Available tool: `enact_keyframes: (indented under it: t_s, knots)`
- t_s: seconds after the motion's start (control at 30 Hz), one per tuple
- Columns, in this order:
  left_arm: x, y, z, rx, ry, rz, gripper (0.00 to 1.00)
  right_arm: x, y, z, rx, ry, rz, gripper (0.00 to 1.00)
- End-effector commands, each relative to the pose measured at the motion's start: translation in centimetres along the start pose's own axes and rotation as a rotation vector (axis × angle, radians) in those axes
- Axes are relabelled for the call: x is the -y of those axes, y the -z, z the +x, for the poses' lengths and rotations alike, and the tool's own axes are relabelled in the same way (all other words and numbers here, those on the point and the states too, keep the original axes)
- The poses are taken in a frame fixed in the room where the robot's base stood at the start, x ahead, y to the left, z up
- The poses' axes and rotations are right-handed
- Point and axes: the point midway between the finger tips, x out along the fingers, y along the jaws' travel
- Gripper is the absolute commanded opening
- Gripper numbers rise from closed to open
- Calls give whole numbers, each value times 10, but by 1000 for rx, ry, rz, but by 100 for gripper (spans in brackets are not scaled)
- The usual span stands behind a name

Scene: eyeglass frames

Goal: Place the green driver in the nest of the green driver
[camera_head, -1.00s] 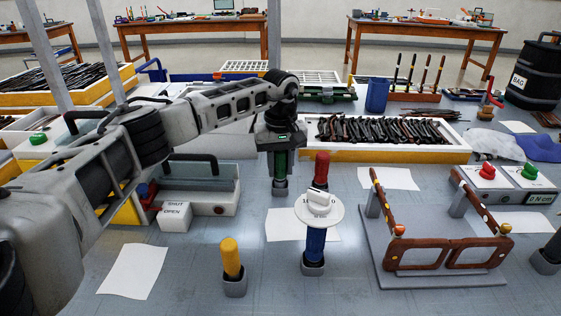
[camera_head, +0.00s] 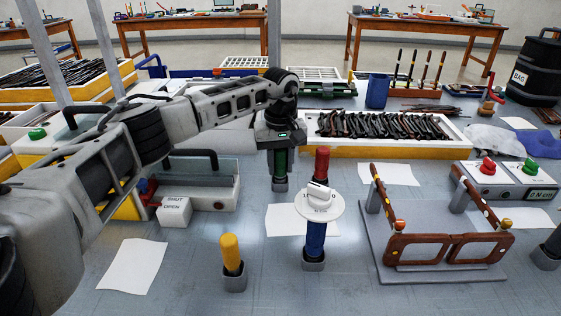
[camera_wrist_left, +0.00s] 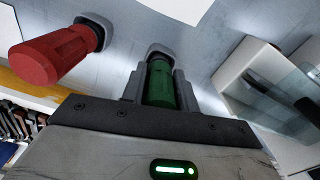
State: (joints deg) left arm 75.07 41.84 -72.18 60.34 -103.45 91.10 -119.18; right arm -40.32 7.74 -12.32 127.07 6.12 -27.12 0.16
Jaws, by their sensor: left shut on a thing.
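The green driver (camera_head: 280,163) stands upright below my left gripper (camera_head: 279,150), with its lower end at a small grey nest (camera_head: 280,184) on the bench. In the left wrist view the green driver (camera_wrist_left: 160,84) is between the two fingers of the left gripper (camera_wrist_left: 160,88), which is shut on it. The grey nest (camera_wrist_left: 160,50) shows around its far end there. How deep the driver sits in the nest is hard to tell. My right gripper is not in view.
A red driver (camera_head: 321,165) stands close to the right, behind a blue driver (camera_head: 315,240) with a white dial (camera_head: 320,203). A yellow driver (camera_head: 231,254) stands in front. A glass-sided box (camera_head: 205,185) is to the left. An eyeglass frame stand (camera_head: 440,272) is at right.

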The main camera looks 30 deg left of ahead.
Motion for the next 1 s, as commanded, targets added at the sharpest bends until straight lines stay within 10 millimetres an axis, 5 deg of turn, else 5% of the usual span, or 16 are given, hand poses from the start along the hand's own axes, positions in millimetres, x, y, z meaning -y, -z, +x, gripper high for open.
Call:
enact_keyframes:
  t_s: [0.3, 0.33, 0.4, 0.77, 1.0]
  knots:
    - [0, 0, 4, 0, -1, 0, 3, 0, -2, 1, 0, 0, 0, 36]
    - [0, 0, 4, 0, -1, 0, 38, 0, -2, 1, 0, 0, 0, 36]
    - [0, 0, 4, 0, -1, 0, 55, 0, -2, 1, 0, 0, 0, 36]
    - [0, 0, 4, 0, 0, 0, 55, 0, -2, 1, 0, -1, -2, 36]
    - [-1, 1, -40, -4, -4, 0, 55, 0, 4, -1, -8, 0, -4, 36]
